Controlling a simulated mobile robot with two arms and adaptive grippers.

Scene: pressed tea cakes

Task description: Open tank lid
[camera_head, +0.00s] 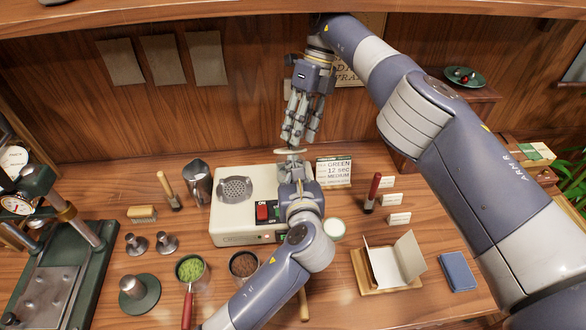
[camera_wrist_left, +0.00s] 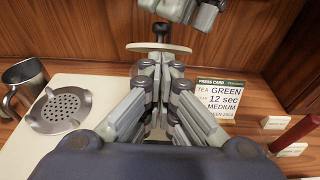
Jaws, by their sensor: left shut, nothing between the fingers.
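The tank lid, a pale round disc with a dark knob (camera_wrist_left: 161,32), shows edge-on beyond my left fingertips in the left wrist view; in the head view the lid (camera_head: 281,151) sits at the back of the white machine. My left gripper (camera_head: 293,160) is shut and empty, its tips (camera_wrist_left: 162,58) in front of and overlapping the lid's edge. I cannot tell whether they touch it. My right gripper (camera_head: 300,141) hangs fingers-down just above the lid, its fingers apart. The tank below the lid is hidden by my left gripper.
The white machine (camera_head: 228,217) has a round grille (camera_head: 235,190) and a red switch (camera_head: 262,212). A green-tea card (camera_head: 333,171) stands just right of my left gripper. A metal pitcher (camera_head: 198,183) is left, and a red-handled tool (camera_head: 372,192) is right.

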